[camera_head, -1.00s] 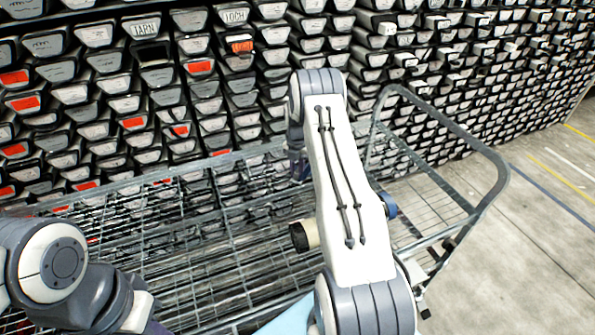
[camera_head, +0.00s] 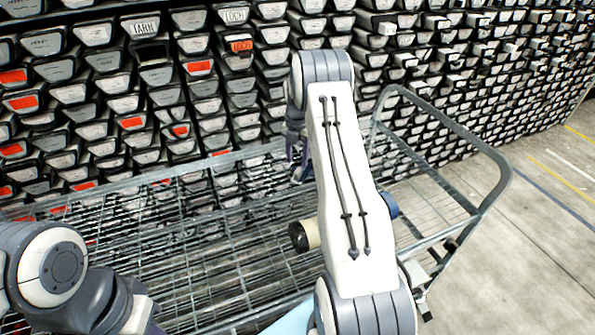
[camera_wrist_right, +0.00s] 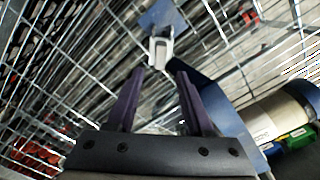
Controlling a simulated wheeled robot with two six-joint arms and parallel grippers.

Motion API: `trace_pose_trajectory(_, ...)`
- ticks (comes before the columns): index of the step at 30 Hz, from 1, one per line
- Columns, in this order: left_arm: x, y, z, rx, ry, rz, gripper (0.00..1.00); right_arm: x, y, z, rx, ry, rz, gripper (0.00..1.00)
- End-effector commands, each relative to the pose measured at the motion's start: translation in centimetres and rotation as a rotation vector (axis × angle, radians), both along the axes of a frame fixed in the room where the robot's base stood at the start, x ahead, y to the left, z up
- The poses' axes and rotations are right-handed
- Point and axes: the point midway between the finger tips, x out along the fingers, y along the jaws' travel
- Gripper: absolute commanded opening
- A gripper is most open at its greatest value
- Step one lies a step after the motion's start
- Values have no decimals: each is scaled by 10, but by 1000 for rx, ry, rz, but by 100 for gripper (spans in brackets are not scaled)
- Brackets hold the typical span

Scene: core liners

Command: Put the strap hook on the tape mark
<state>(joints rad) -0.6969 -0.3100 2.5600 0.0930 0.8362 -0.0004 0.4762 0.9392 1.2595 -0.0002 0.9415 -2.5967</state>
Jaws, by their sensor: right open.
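My right gripper (camera_wrist_right: 158,88) is open in the right wrist view, with its two dark purple fingers apart and nothing between them. Just beyond the fingertips is a small pale grey metal piece (camera_wrist_right: 159,50), which looks like the strap hook. It adjoins a flat blue patch (camera_wrist_right: 166,17); I cannot tell whether that is strap or tape mark. In the head view my right gripper (camera_head: 299,160) is low over the cart, partly hidden by my own arm, and the hook cannot be made out. My left arm is at the lower left, its fingers out of view.
A wire-mesh cart (camera_head: 215,225) with a raised tubular handle (camera_head: 440,118) lies below my right arm. A beige roll with a black end (camera_head: 308,235) and a light blue sheet (camera_head: 293,318) show near it. Stacked core liners (camera_head: 205,90) wall off the back. Floor at right is clear.

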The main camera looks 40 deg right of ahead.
Motion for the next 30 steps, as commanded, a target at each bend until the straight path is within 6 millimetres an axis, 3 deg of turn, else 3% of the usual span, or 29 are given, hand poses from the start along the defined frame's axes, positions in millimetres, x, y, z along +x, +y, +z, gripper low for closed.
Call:
trace_pose_trajectory(7, 0, 0, -9, 0, 0, 0, 0, 0, 0, 44, -1, -2, 0, 52)
trace_pose_trajectory(15, 0, 0, -10, 0, 0, 0, 0, 0, 0, 57, 1, 1, 0, 52)
trace_pose_trajectory(18, 0, 0, -10, 0, 0, 0, 0, 2, 12, 62, 1, -2, -17, 52)
trace_pose_trajectory(20, 0, 0, -10, 0, 0, 0, 0, 4, 33, 70, 2, -5, -52, 52)
trace_pose_trajectory(23, 0, 0, -10, 0, 0, 0, 0, 3, 94, 91, 9, -13, -166, 52)
trace_pose_trajectory(25, 0, 0, -10, 0, 0, 0, 0, -8, 149, 108, 17, -16, -277, 52)
trace_pose_trajectory(27, 0, 0, -10, 0, 0, 0, 0, -27, 203, 124, 27, -18, -404, 52)
trace_pose_trajectory(29, 0, 0, -10, 0, 0, 0, 0, -50, 245, 135, 35, -18, -515, 52)
trace_pose_trajectory(30, 0, 0, -10, 0, 0, 0, 0, -68, 271, 141, 41, -15, -590, 52)
